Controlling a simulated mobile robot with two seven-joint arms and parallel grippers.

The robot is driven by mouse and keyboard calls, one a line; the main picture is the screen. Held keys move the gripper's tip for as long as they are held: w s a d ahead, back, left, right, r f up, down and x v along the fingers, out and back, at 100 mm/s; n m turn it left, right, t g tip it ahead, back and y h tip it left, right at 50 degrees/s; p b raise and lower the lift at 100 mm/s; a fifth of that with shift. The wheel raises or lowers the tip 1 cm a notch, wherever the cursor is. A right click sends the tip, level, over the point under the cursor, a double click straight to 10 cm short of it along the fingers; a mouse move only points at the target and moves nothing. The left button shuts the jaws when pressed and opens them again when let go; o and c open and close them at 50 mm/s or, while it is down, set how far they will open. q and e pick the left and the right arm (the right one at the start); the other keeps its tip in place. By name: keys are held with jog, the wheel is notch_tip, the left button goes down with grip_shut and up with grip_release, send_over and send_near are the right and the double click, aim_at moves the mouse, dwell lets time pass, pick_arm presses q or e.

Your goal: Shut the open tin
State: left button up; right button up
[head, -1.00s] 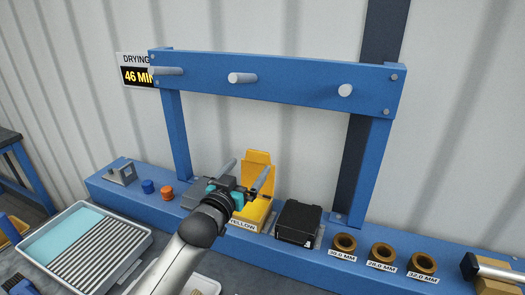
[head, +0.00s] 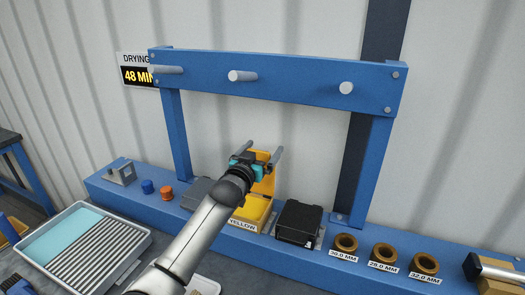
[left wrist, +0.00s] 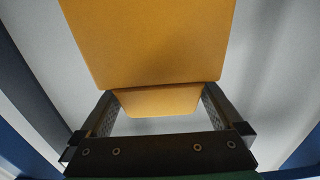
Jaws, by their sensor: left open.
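The yellow tin (head: 252,209) stands on the blue bench ledge behind a label reading YELLOW. Its lid (head: 268,184) is open and stands up at the back. My left gripper (head: 264,149) is open, raised in front of the upper part of the lid, with its fingers spread toward it. The gripper hides part of the lid. In the left wrist view, a yellow panel (left wrist: 150,40) fills the top middle beyond the fingers, and a smaller yellow face shows between them. I cannot tell whether the fingers touch the lid. My right gripper is not in view.
A black tin (head: 298,222) stands close right of the yellow one, and a grey tin (head: 194,190) close left. A blue frame (head: 290,84) with pegs spans above. Brown rings (head: 383,253) lie to the right. A tray (head: 146,241) sits at front left.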

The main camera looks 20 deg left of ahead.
pick_arm(q)
grip_shut()
dwell(0.8)
